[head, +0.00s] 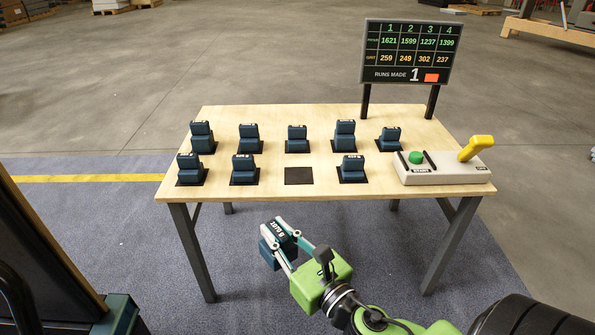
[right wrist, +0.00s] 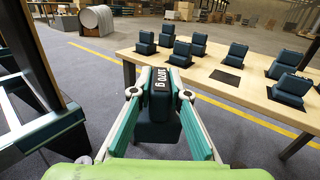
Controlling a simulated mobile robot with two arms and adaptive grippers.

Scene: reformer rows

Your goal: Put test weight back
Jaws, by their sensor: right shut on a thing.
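My right gripper (head: 284,244) is shut on a dark blue block, the test weight (head: 268,254), in front of the table's near edge and lower than its top. One bare black pad (head: 299,176) lies in the table's front row, between two blocks. It also shows in the right wrist view (right wrist: 225,77). My left gripper is not in view.
Several similar blue blocks (head: 245,166) stand on black pads in two rows on the wooden table (head: 235,192). A control box (head: 445,175) with a green button and yellow lever is at right. A scoreboard (head: 405,52) stands behind. Floor before the table is clear.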

